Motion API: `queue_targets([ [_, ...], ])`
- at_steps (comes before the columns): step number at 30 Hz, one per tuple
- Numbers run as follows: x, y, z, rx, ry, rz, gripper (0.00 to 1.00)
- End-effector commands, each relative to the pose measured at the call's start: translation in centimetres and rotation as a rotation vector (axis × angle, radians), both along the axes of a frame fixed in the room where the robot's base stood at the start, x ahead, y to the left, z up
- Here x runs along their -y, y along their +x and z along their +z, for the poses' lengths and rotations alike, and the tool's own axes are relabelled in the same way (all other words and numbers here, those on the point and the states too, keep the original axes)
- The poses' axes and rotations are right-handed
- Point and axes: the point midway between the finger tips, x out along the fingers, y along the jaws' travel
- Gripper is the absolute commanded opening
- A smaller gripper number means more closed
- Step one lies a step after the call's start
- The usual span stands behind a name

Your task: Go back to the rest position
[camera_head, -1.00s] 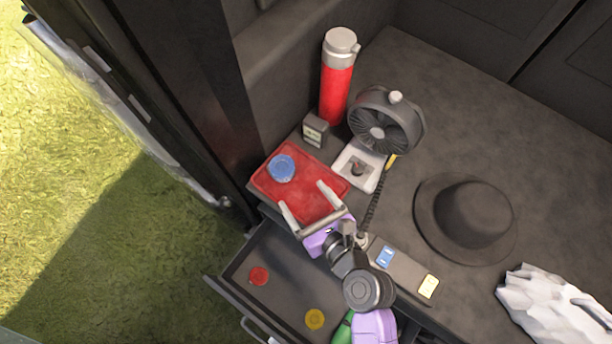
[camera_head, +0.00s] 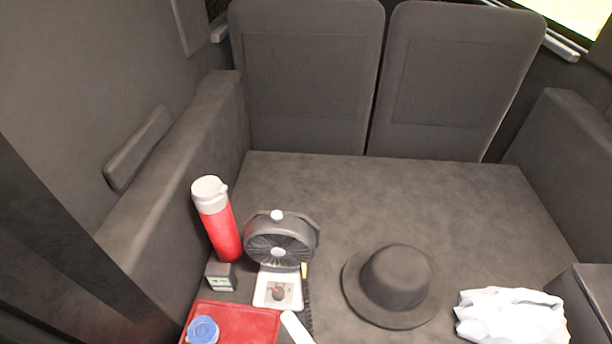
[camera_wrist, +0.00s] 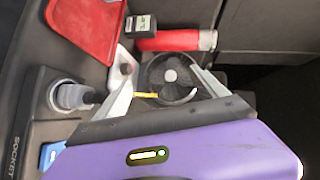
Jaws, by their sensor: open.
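My gripper (camera_wrist: 166,88) is open and empty in the wrist view, its two pale fingers spread apart above the purple gripper body. The black fan (camera_wrist: 170,78) lies in view between and beyond the fingertips, and I see no contact with it. The rest of the arm is outside that view. A blue round piece (camera_head: 203,331) sits on the tray.
A red flask (camera_head: 219,220) stands behind a small dark box (camera_head: 221,277), left of the fan. A white holder (camera_head: 278,288) is in front of the fan. A dark hat (camera_head: 392,285) and white cloth (camera_head: 511,316) lie rightward. A socket with plug (camera_wrist: 72,95) is near the wrist.

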Motion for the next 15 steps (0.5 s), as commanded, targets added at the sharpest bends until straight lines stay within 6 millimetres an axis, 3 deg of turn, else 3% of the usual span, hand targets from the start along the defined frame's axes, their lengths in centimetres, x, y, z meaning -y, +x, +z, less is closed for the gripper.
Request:
queue_targets([
  [1, 2.5, -1.0, 0.6, 0.089, -0.119, -0.022, 0.82],
  [6, 9.7, -4.9, 4.1, 0.382, -0.574, -0.085, 0.82],
  [12, 15.5, -10.5, 8.4, 0.551, -1.024, -0.133, 0.82],
  [15, 17.4, -13.3, 10.1, 0.563, -1.185, -0.144, 0.82],
])
